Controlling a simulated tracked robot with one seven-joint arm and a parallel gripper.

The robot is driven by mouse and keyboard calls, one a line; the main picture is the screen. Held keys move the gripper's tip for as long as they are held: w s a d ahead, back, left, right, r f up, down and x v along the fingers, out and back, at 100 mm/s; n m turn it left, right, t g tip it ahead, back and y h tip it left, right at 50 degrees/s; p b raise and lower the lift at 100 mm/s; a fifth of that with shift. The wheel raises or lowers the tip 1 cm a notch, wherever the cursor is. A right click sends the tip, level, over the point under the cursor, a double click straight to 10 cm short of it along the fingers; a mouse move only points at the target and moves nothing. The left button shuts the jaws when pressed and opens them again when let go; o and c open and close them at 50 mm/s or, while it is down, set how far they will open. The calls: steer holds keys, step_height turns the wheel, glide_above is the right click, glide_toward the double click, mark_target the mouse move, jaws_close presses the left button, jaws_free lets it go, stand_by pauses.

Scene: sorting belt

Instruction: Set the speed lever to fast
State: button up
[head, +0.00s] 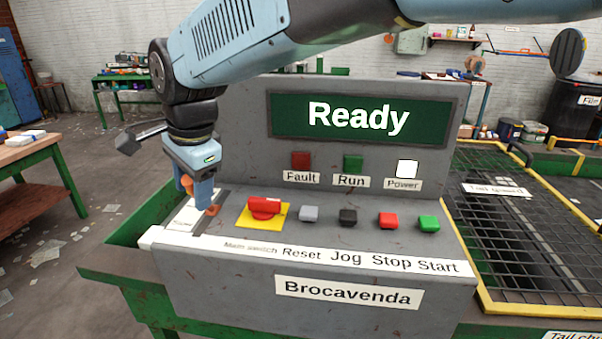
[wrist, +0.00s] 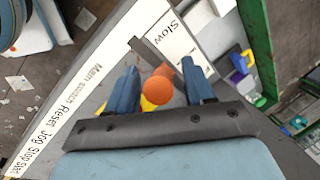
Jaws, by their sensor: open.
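My gripper (head: 198,195) is low over the left end of the grey control console (head: 240,300), its fingers pointing down. In the wrist view my gripper (wrist: 160,77) is open, with a blue finger on each side of the round orange lever knob (wrist: 157,91). Contact between fingers and knob cannot be told. The dark lever slot (wrist: 143,47) runs beside a white plate reading "Slow" (wrist: 172,30). In the head view my gripper hides much of the lever, and its exact setting cannot be told. No "Fast" label is readable.
Right of my gripper are the red main switch (head: 264,207) on a yellow plate and the grey reset (head: 309,214), black jog (head: 348,217), red stop (head: 388,219) and green start (head: 428,223) buttons. The screen (head: 360,117) reads "Ready"; the power lamp (head: 407,168) is lit white.

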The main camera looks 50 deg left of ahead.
steer(key=shift+a+f, duration=0.15)
steer(key=shift+f, duration=0.5)
steer(key=shift+c, duration=0.3)
jaws_close()
